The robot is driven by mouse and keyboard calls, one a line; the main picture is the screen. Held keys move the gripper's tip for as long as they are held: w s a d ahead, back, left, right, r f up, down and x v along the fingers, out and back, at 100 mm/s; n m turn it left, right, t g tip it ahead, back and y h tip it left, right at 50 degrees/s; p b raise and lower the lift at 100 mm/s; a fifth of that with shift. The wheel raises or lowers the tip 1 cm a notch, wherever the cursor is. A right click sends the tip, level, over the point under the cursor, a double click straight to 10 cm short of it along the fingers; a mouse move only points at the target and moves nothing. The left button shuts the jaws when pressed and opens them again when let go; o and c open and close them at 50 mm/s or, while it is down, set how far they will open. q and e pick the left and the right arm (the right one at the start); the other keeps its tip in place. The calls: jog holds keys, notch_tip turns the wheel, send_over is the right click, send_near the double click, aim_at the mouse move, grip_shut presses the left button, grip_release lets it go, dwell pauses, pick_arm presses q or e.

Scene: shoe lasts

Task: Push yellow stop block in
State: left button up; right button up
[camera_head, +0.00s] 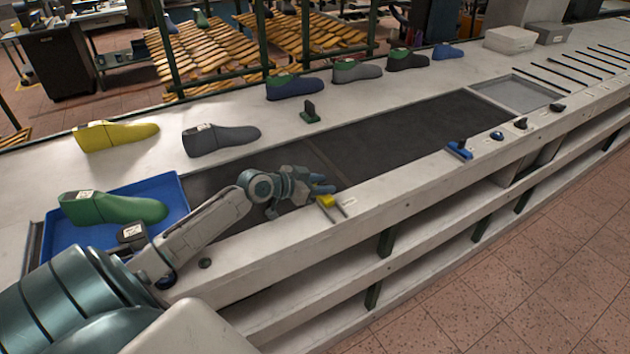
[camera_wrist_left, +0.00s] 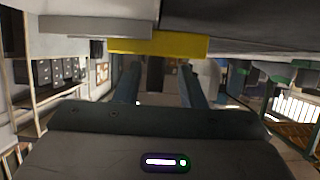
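The yellow stop block (camera_head: 326,201) sits on two thin rails at the front edge of the bench, beside the dark belt. In the left wrist view the yellow stop block (camera_wrist_left: 160,45) is a wide bar above the fingertips in the picture. My left gripper (camera_head: 324,184) is at the belt's front edge, just behind the block. In the left wrist view its two fingers (camera_wrist_left: 160,84) stand apart with nothing between them. I cannot tell whether a finger touches the block. My right gripper is not in view.
A blue tray (camera_head: 178,196) with a green shoe last (camera_head: 112,208) lies at the left. Yellow (camera_head: 115,135) and grey (camera_head: 222,138) lasts stand behind the belt, more lasts farther right. A blue-handled piece (camera_head: 460,149) is on the front edge. The dark belt (camera_head: 400,130) is clear.

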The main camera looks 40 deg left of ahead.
pick_arm(q)
jog(key=shift+s+a+r, duration=0.1)
jog(key=shift+s+a, duration=0.15)
jog(key=shift+s, duration=0.25)
jog(key=v, duration=0.5)
jog(key=shift+s+a+r+b, duration=0.2)
jog(key=shift+s+a+b, duration=0.05)
jog(key=shift+s+b, duration=0.05)
jog(key=shift+p+v, duration=0.35)
jog(key=shift+v, duration=0.45)
jog(key=shift+p+v, duration=0.85)
jog(key=shift+v, duration=0.2)
